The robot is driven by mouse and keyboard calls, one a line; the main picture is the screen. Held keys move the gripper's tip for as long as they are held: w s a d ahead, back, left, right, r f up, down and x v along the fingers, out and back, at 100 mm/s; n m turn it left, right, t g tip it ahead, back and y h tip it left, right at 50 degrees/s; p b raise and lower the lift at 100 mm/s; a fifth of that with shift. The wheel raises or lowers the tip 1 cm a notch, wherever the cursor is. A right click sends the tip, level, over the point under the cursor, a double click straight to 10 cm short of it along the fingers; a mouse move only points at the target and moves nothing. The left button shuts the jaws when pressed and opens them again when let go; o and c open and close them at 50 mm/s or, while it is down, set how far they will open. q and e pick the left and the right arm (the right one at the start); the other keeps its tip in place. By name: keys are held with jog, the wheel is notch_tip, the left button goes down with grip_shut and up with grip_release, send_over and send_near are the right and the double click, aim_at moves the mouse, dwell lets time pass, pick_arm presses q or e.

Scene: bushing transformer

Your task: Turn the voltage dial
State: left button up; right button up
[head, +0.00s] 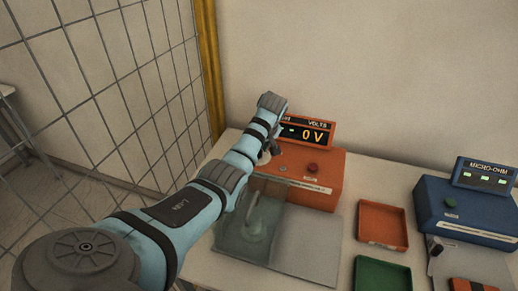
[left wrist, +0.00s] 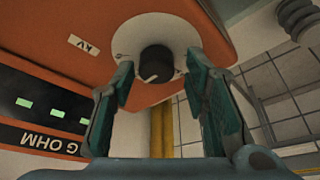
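The orange voltage unit (head: 322,195) stands on the table, with a display (head: 306,132) reading 0 V. In the left wrist view, the black voltage dial (left wrist: 156,64) sits on a white round plate on the orange panel, beside a kV label (left wrist: 83,45). My left gripper (left wrist: 160,67) is open, with one finger on each side of the dial and visible gaps between. In the head view my arm hides the dial and most of the gripper. My right gripper is not in view.
A red button (head: 312,168) is on the orange unit. A red tray (head: 383,225), a green tray (head: 382,276) and a blue micro-ohm meter (head: 465,208) are to the right. A wire mesh fence (head: 130,60) is at left.

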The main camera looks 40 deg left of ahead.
pick_arm(q)
jog(key=shift+w+d, duration=0.1)
grip_shut()
jog(key=shift+m, duration=0.3)
jog(key=m, duration=0.1)
jog(key=m+t+h, duration=0.1)
jog(key=m, duration=0.1)
jog(key=shift+s+m, duration=0.2)
jog(key=shift+m, duration=0.1)
jog(key=m, duration=0.2)
jog(key=m+t+h, duration=0.1)
jog(key=m, duration=0.1)
jog(key=shift+a+m+h, duration=0.2)
jog(key=shift+m+h, duration=0.1)
jog(key=shift+o, duration=0.3)
grip_release()
jog(key=shift+o, duration=1.4)
jog(key=shift+w+f, duration=0.15)
